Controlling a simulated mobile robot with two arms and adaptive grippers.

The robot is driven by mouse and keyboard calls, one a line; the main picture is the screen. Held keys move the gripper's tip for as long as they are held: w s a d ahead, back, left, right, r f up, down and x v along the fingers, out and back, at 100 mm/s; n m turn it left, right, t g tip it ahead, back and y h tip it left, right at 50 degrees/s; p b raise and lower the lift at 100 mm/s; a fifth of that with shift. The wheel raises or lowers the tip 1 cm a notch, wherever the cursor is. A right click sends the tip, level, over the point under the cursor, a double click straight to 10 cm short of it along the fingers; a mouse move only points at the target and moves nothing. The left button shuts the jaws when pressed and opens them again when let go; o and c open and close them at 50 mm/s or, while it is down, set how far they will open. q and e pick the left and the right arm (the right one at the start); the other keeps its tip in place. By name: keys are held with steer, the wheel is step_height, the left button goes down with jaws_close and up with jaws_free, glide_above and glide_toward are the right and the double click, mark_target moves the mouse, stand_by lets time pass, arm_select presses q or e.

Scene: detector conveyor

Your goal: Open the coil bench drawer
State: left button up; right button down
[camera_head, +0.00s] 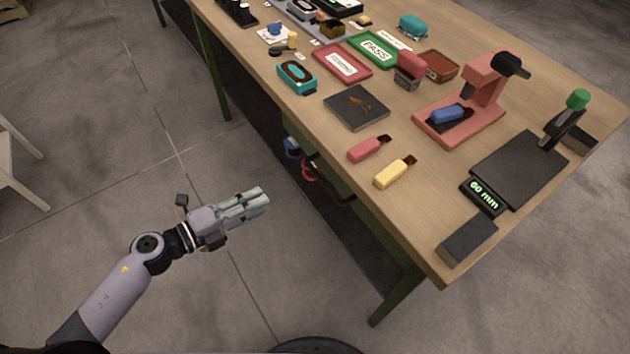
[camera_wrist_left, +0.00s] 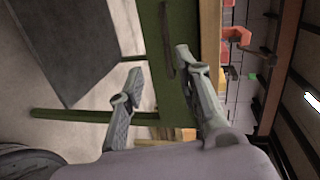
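The wooden bench (camera_head: 300,120) has dark green legs. In the left wrist view a green front panel (camera_wrist_left: 178,100) under the bench top carries a dark, bar-like handle (camera_wrist_left: 166,40); this looks like the drawer, and no opening gap shows. In the head view the bench top's edge mostly hides that front. My left gripper (camera_head: 264,197) is left of the bench, apart from it, pointing toward its side. In the left wrist view its fingers (camera_wrist_left: 158,60) are spread and empty, with the handle ahead between and beyond the fingertips. My right gripper is not in view.
Blue (camera_head: 293,148) and red (camera_head: 309,171) ring-like items show below the bench edge. A bench leg (camera_head: 395,293) stands at the near corner. Red (camera_head: 366,149) and yellow (camera_head: 392,174) handled items lie near the top's edge.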

arm_select(q)
steer(key=m, duration=0.1)
glide_toward(322, 179)
steer(key=shift+g, duration=0.3)
steer(key=x, duration=0.5)
steer(key=p+x, duration=0.1)
steer(key=x, duration=0.4)
steer(key=shift+w+a+f, duration=0.1)
steer(key=shift+w+f, duration=0.15)
steer(key=shift+c, duration=0.2)
jaws_close()
